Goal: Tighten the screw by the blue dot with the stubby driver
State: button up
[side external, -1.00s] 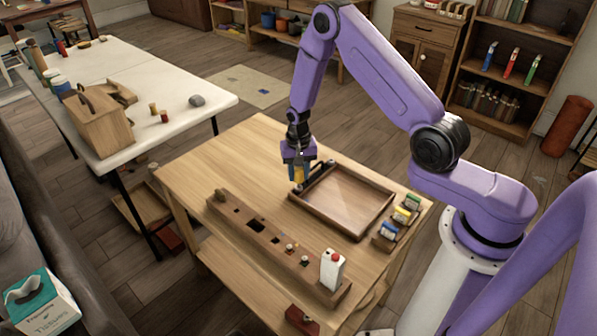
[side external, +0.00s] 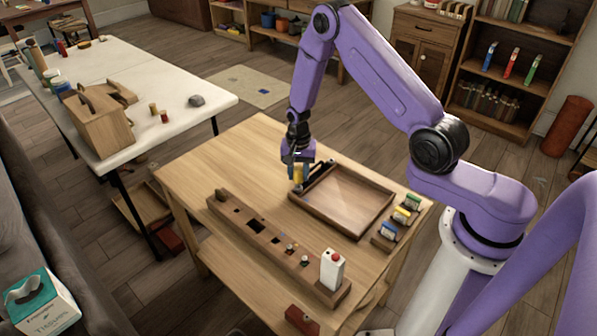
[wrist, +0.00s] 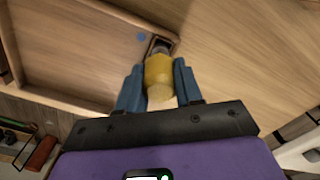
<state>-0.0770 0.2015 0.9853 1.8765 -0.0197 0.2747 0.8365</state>
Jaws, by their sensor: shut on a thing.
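The stubby driver has a short yellow handle (wrist: 159,76). My gripper (wrist: 159,88) is shut on it, a blue finger on each side. The driver points down at a corner of the wooden tray (side external: 350,206), where a small dark recess (wrist: 160,46) shows just past the handle. The blue dot (wrist: 141,37) is on the tray floor beside that corner. The screw and the driver's tip are hidden, so I cannot tell whether they touch. In the side view the yellow handle (side external: 298,174) is upright at the tray's left corner.
A long wooden block (side external: 270,243) with holes and small parts stands in front of the tray. A rack of coloured items (side external: 400,217) stands right of the tray. The table's back left is clear.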

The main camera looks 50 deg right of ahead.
jog(key=shift+m, duration=1.6)
jog(key=shift+m, duration=1.6)
jog(key=m, duration=0.3)
jog(key=shift+m, duration=1.9)
